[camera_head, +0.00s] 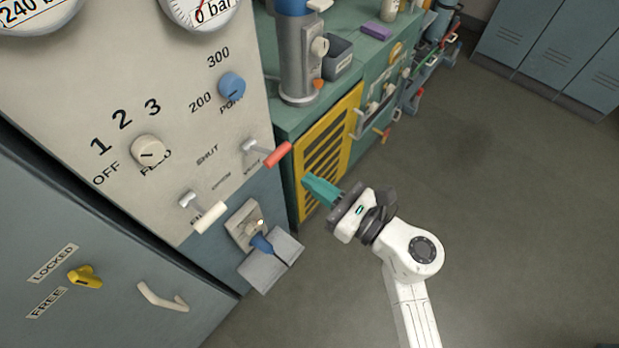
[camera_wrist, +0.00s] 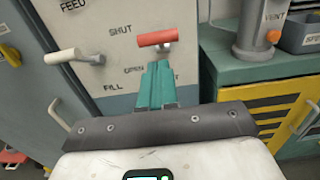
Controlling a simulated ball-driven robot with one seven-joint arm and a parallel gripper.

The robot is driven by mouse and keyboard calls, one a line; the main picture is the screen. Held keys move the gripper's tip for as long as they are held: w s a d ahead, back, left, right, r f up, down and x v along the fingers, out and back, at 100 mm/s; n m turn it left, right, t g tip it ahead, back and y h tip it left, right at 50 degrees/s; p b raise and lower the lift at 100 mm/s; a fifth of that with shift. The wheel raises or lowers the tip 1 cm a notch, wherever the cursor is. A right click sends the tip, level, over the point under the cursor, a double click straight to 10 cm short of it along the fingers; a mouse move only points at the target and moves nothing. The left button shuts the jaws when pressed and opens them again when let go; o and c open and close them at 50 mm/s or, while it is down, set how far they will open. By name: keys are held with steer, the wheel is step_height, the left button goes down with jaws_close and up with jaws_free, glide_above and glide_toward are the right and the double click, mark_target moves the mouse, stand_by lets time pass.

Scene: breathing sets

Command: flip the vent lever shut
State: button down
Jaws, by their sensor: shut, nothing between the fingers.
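A lever with a red grip (camera_head: 278,155) sticks out from the cream panel, its grey pivot on the panel face. In the wrist view its red grip (camera_wrist: 157,38) lies level, between the SHUT lettering above and the OPEN lettering below. Any name label under it is hidden or too small to read. My gripper (camera_head: 308,182) has teal fingers, shut with nothing between them. It is in front of the panel, just below the red grip. In the wrist view the fingertips (camera_wrist: 160,66) point at the panel under the grip, seemingly apart from it.
A white-gripped lever (camera_head: 209,216) is left of the red one, above FILL. A grey box with a blue handle (camera_head: 262,244) sits below. A green bench (camera_head: 292,118) with a yellow slatted front (camera_head: 330,150) stands close right. Open floor lies right of my arm.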

steer(key=r+v, duration=0.1)
steer(key=v, duration=0.6)
steer(key=shift+s+d+r+b, duration=0.2)
steer(key=shift+d+r+b, duration=0.1)
steer(key=shift+d+b, duration=0.1)
